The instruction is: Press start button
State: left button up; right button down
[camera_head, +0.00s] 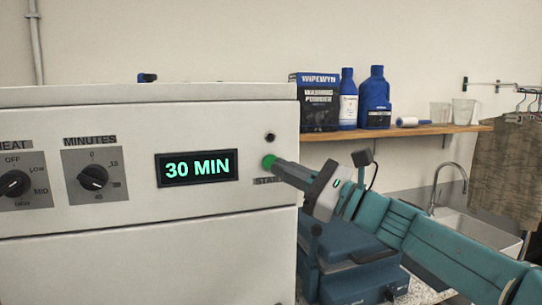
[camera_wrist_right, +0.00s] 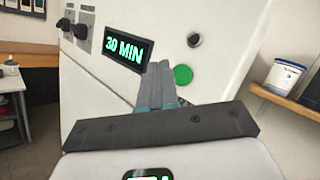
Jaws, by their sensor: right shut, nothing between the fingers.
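The green start button (camera_head: 268,161) is on the white machine's front panel, right of the lit display (camera_head: 197,167) that reads "30 MIN". In the head view my right gripper (camera_head: 277,167) is shut and empty, its tips at the button and partly covering it and the START label. In the right wrist view the green button (camera_wrist_right: 183,75) shows just right of the closed fingertips (camera_wrist_right: 160,68). Whether the tips touch the button I cannot tell. My left gripper is out of view.
The machine (camera_head: 120,240) has a HEAT knob (camera_head: 14,184) and a MINUTES knob (camera_head: 93,177) at the left. A dark round knob (camera_head: 270,137) sits above the button. A wooden shelf (camera_head: 420,130) holds bottles and a box. A sink (camera_head: 470,230) is at the right.

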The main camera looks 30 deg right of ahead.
jog(key=shift+w+d, duration=0.15)
jog(key=shift+w, duration=0.65)
jog(key=shift+w, duration=0.1)
dwell(1.4)
jog(key=shift+w+d, duration=0.1)
jog(key=shift+w, duration=0.2)
jog(key=shift+w+d+p, duration=0.1)
jog(key=shift+w+p, duration=0.2)
jog(key=shift+w, duration=0.05)
dwell(0.6)
jog(key=shift+s, duration=0.1)
jog(key=shift+s+a+b, duration=0.2)
jog(key=shift+s+b, duration=0.3)
jog(key=shift+s, duration=0.2)
jog(key=shift+f, duration=0.1)
